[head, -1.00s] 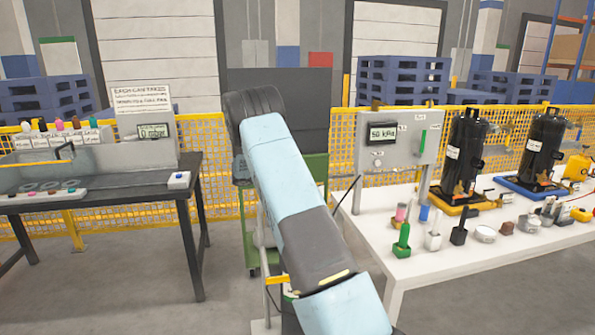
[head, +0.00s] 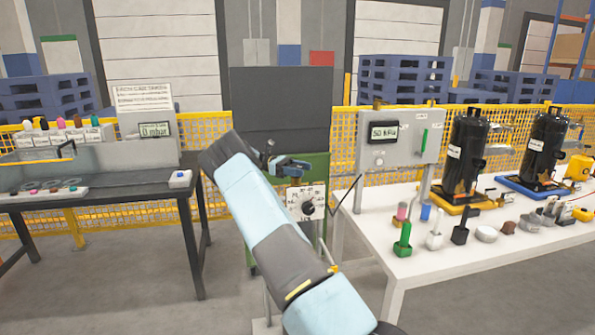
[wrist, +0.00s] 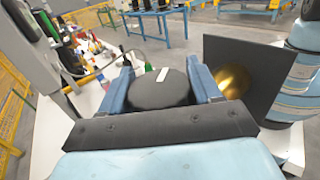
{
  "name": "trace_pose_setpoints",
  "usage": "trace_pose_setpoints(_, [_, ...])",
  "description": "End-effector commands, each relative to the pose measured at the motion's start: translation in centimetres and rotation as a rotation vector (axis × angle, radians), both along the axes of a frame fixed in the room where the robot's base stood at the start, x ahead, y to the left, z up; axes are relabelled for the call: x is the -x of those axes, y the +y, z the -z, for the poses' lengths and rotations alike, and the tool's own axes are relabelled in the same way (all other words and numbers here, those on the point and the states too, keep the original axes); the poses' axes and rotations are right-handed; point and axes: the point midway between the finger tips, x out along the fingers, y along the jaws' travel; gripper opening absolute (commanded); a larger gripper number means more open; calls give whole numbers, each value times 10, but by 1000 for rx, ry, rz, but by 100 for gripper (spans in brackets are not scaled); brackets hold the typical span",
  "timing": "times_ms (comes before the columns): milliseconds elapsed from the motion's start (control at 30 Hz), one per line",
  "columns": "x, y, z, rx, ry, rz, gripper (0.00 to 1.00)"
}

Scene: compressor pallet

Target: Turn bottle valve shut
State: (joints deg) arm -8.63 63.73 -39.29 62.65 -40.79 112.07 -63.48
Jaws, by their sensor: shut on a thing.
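In the wrist view the two blue fingers of my gripper (wrist: 162,85) are closed on the sides of a dark round knob (wrist: 160,92) with a white bar on its top. I cannot tell for sure that this knob is the bottle valve. A gold rounded shape (wrist: 234,80) shows beside it to the right, against a dark panel (wrist: 222,50). In the head view the blue end of my gripper (head: 291,168) shows at the green cart (head: 318,172), just right of my bent arm. The knob in its fingers is hard to make out there.
A white plate with a black dial (head: 307,208) is below the gripper. A grey box (head: 400,150) with a gauge stands on the white table (head: 440,255) at right, with black compressors (head: 465,150). A dark table (head: 120,195) is at left.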

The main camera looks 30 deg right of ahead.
Motion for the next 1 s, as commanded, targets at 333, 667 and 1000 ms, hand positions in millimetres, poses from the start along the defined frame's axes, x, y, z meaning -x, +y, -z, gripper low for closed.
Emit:
trace_pose_setpoints(333, [1, -1, 0, 5, 0, 94, 33])
trace_pose_setpoints(667, [2, -2, 0, 2, 0, 131, 32])
trace_pose_setpoints(1000, [2, -2, 0, 1, 0, 136, 32])
